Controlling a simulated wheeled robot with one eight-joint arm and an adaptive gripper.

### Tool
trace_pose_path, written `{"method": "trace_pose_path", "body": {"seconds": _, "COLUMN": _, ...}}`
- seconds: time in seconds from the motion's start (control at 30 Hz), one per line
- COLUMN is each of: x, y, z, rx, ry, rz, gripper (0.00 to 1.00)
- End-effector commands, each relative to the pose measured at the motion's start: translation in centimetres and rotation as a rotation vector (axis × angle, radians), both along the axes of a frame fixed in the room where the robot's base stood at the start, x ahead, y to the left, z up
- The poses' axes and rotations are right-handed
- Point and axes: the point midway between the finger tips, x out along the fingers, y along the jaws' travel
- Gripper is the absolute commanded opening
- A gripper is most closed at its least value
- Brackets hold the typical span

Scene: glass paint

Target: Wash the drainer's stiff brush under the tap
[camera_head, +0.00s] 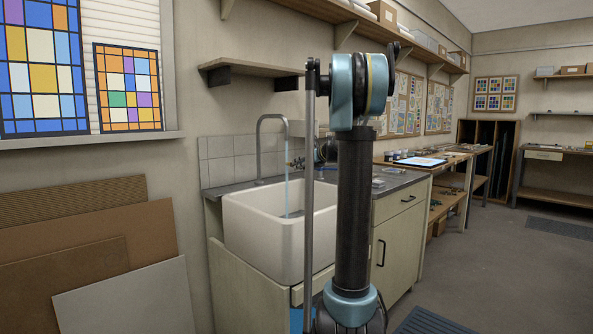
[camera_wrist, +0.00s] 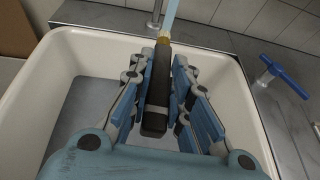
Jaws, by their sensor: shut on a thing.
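The brush (camera_wrist: 156,108) has a dark handle and a brass-coloured ferrule at its far end. My gripper (camera_wrist: 160,68) is shut on the handle, with blue finger pads on both sides. It holds the brush over the white sink (camera_wrist: 38,92). The tap (camera_head: 271,118) is a grey arched spout, and a pale blue water stream (camera_head: 286,185) falls from it into the sink. In the wrist view the stream (camera_wrist: 170,12) meets the brush's far end. The bristles are hard to make out there.
A blue-handled lever (camera_wrist: 284,76) stands on the counter right of the sink. The sink's white rim (camera_head: 245,208) surrounds the gripper's space. A wooden shelf (camera_head: 252,70) hangs above the tap. Brown and grey boards (camera_head: 125,300) lean left of the sink.

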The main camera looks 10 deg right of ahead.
Motion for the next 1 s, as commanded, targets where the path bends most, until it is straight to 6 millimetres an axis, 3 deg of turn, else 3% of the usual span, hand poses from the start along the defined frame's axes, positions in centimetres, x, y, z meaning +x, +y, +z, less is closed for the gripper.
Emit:
{"method": "trace_pose_path", "body": {"seconds": 0.17, "x": -0.2, "y": -0.2, "z": 0.0, "rx": 0.0, "ry": 0.0, "rz": -0.001, "gripper": 0.0}}
{"method": "trace_pose_path", "body": {"seconds": 1.0, "x": -4.8, "y": -2.9, "z": 0.0, "rx": 0.0, "ry": 0.0, "rz": -0.001, "gripper": 0.0}}
